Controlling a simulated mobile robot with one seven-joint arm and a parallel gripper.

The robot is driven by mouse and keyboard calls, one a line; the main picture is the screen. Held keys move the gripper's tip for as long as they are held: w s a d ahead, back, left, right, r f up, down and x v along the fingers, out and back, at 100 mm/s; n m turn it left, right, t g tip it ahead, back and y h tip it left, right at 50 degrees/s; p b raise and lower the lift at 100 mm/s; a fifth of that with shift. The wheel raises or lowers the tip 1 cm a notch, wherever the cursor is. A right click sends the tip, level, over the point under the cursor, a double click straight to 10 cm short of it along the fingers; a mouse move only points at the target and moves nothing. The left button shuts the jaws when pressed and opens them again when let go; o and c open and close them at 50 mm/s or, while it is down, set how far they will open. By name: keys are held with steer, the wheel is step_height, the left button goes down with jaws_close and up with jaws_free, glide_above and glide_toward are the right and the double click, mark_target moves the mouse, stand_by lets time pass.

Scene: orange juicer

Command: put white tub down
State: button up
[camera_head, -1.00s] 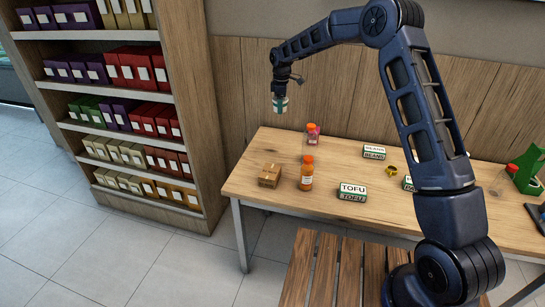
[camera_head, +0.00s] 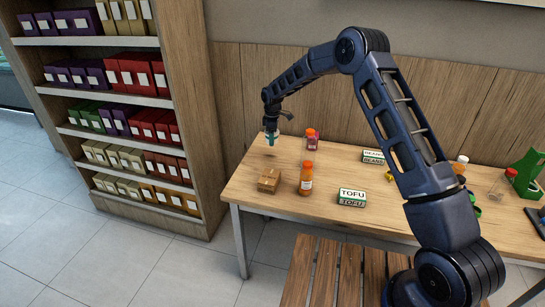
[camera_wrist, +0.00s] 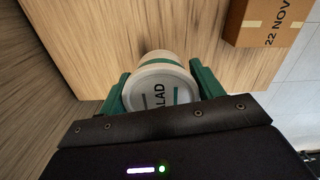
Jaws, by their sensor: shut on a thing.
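The white tub (camera_wrist: 158,88) is between the green fingers of my gripper (camera_wrist: 160,78) in the wrist view, which are shut on its sides. In the head view my gripper (camera_head: 271,138) points down over the back left corner of the wooden table (camera_head: 242,188). The tub is small there and mostly covered by the fingers. It appears to hang a little above the tabletop, with a faint shadow below; I cannot see contact.
A cardboard box (camera_head: 269,180) stands in front of the gripper; it also shows in the wrist view (camera_wrist: 262,22). An orange bottle (camera_head: 306,180), a pink bottle with orange cap (camera_head: 312,141) and a tofu box (camera_head: 352,197) stand to the right. A shelf (camera_head: 185,120) rises at left.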

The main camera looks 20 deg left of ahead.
mark_target(272, 160)
step_height(272, 160, down, 11)
steer(key=shift+f, duration=0.1)
stand_by(0.5)
steer(key=shift+f, duration=0.15)
steer(key=o, duration=1.1)
steer(key=shift+c, duration=0.2)
step_height(272, 160, up, 12)
steer(key=shift+r, duration=0.15)
